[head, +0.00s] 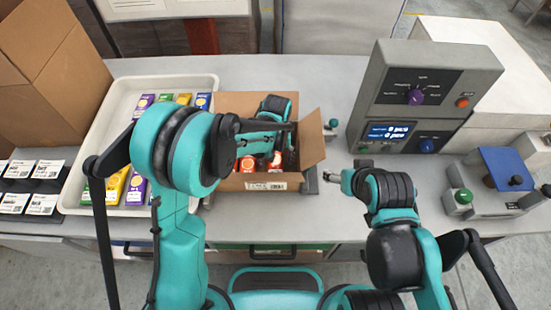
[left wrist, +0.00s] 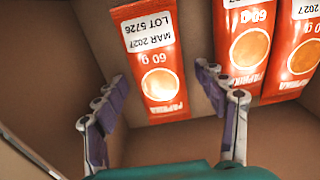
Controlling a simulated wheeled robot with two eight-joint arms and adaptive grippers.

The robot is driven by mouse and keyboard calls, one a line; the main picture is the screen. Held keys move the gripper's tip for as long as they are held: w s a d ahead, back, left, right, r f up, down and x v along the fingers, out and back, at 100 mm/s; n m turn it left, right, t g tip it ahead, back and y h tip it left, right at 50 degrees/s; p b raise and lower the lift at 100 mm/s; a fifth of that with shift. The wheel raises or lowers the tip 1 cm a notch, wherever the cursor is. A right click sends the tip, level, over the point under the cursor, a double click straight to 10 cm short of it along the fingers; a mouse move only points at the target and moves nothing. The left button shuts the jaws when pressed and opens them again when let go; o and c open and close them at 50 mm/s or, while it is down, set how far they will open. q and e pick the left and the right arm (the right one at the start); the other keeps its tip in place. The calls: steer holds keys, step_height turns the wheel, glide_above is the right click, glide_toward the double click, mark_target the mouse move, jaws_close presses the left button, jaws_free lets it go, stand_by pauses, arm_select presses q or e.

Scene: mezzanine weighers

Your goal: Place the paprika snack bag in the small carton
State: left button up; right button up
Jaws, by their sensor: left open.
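The small carton (head: 262,183) is an open brown box in the middle of the counter in the head view, its right flap folded outward. Red-orange paprika bags (head: 276,161) show inside it. In the left wrist view, one paprika bag (left wrist: 150,55) lies between the fingers of my open left gripper (left wrist: 163,78), with gaps on both sides. Two more paprika bags (left wrist: 243,45) lie to its right. In the head view my left arm reaches over the carton and hides part of its inside. My right gripper (head: 338,178) is right of the carton, its fingers too small to judge.
A white tray (head: 75,160) with several coloured bags stands left of the carton. A grey weigher console (head: 410,100) and a blue-topped device (head: 503,165) stand right. Labelled black blocks (head: 30,185) and a large cardboard box (head: 50,60) are far left.

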mark_target(276, 159)
arm_select(q)
steer(key=shift+r, duration=0.2)
step_height(276, 159, up, 11)
steer(key=p, duration=0.3)
steer(key=s+a+r+t, duration=0.3)
steer(key=s+a+r, duration=0.3)
steer(key=a+r, duration=0.3)
steer(key=s+a+t, duration=0.1)
steer(key=s+a, duration=0.1)
steer(key=s, duration=0.1)
steer(key=s+a+t, duration=0.1)
steer(key=s+a, duration=0.2)
steer(key=s+a+t, duration=0.1)
steer(key=s+a, duration=0.2)
steer(key=shift+s+a+r+t, duration=0.1)
steer(key=shift+a+r+t, duration=0.1)
steer(key=shift+r+t, duration=0.2)
steer(key=shift+s+a+f, duration=0.1)
steer(key=shift+s+a, duration=0.1)
steer(key=shift+s, duration=0.05)
steer(key=shift+s, duration=0.1)
